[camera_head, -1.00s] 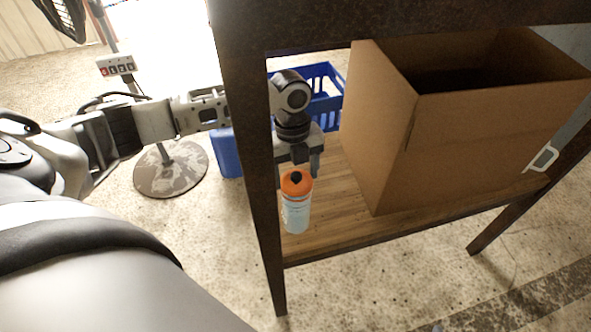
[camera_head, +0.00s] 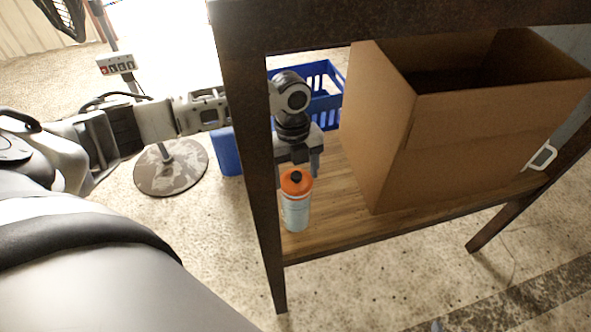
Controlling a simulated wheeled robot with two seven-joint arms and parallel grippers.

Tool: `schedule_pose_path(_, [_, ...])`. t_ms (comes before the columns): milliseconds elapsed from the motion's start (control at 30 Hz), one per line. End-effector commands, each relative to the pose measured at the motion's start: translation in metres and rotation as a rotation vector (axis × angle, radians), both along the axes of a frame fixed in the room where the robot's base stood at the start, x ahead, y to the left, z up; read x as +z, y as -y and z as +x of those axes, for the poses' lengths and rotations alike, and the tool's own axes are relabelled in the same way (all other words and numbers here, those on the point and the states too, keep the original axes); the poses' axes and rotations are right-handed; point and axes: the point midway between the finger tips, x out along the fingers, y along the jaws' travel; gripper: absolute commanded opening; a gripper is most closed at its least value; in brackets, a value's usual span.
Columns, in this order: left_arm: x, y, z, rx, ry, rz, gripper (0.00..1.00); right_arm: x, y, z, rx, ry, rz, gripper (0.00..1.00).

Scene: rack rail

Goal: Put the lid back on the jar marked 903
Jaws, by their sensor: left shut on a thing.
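My left gripper (camera_head: 297,168) reaches in behind the near left post and points down over the wooden shelf. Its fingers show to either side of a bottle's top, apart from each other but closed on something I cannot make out. The bottle (camera_head: 296,213) is pale blue and white with an orange cap and black knob. It stands upright near the shelf's front left corner and hides the space between the fingertips. I see no jar, no separate lid and no mark 903. My right gripper is not in view.
A large open cardboard box (camera_head: 480,140) fills the shelf's right part. The dark rack post (camera_head: 250,150) stands before my left forearm. A blue crate (camera_head: 325,95) and a blue container (camera_head: 227,152) are behind. A round stand base (camera_head: 172,178) is at left.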

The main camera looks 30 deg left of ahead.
Motion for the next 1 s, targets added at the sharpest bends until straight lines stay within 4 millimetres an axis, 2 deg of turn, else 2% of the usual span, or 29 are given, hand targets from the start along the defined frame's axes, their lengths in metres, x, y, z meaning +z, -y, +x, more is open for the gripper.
schedule_pose_path(967, [-0.0006,0.0001,-0.0002,0.000,0.000,0.000,0.46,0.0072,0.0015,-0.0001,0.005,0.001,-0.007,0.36])
schedule_pose_path(1000, [-0.0006,0.0001,-0.0002,0.000,0.000,0.000,0.73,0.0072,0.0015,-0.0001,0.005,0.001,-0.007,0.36])
